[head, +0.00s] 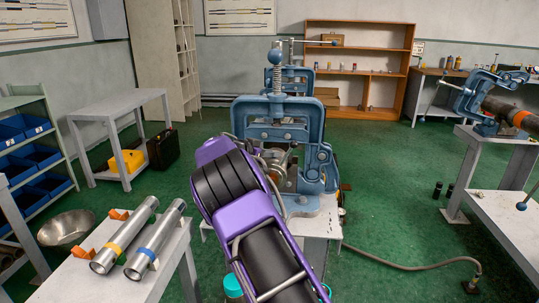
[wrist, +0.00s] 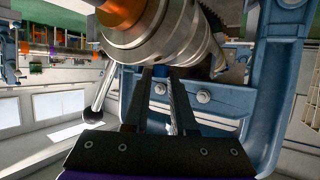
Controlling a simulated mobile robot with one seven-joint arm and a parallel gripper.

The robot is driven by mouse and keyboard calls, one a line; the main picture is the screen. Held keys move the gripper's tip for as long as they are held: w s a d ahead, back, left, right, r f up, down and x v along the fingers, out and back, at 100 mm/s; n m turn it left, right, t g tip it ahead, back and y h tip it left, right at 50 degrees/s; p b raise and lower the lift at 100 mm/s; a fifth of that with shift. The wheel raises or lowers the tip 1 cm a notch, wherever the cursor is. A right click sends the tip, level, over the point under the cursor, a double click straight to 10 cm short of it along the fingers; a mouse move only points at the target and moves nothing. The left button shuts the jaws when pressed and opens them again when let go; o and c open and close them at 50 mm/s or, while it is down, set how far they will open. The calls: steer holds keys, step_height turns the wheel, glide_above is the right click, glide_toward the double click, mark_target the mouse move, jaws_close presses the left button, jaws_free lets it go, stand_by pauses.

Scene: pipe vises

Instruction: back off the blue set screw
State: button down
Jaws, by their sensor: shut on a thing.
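The blue set screw (wrist: 160,71) is a small blue piece on the underside of a round shiny metal collar (wrist: 165,40) in the wrist view. My gripper (wrist: 160,76) is below it, with its two dark fingers shut on the screw, whose sides they cover. An orange-brown part (wrist: 118,12) joins the collar at upper left. In the head view the collar (head: 273,165) sits at the front of the blue pipe vise (head: 279,107), just past my purple and black arm. The screw and my fingertips cannot be made out there.
The blue vise frame (wrist: 265,95) stands close at right in the wrist view. A bar with a ball end (wrist: 100,95) hangs at left. In the head view, two pipes (head: 152,240) lie on a bench at left. Another vise (head: 487,100) holds a pipe at right. A hose (head: 410,267) crosses the floor.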

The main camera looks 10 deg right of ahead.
steer(key=shift+s+f, duration=0.1)
steer(key=n+t+y, duration=0.1)
steer(key=n+t+y+b, duration=0.1)
steer(key=shift+s+d+n+y, duration=0.15)
steer(key=shift+n+y, duration=0.15)
steer(key=shift+n, duration=0.1)
steer(key=shift+s+d+n+t+y, duration=0.15)
steer(key=shift+n+t+y, duration=0.15)
steer(key=shift+n+y, duration=0.35)
steer(key=shift+w+d+n+t+y, duration=0.15)
steer(key=shift+n+t+y, duration=0.15)
steer(key=shift+n+y, duration=0.35)
steer(key=shift+s+d+n+t+y, duration=0.15)
steer(key=shift+n+t+y, duration=0.15)
steer(key=shift+n+y, duration=0.35)
steer(key=shift+y, duration=0.35)
steer(key=shift+n, duration=0.35)
steer(key=c, duration=0.7)
jaws_free()
steer(key=shift+c, duration=0.2)
steer(key=shift+d, duration=0.1)
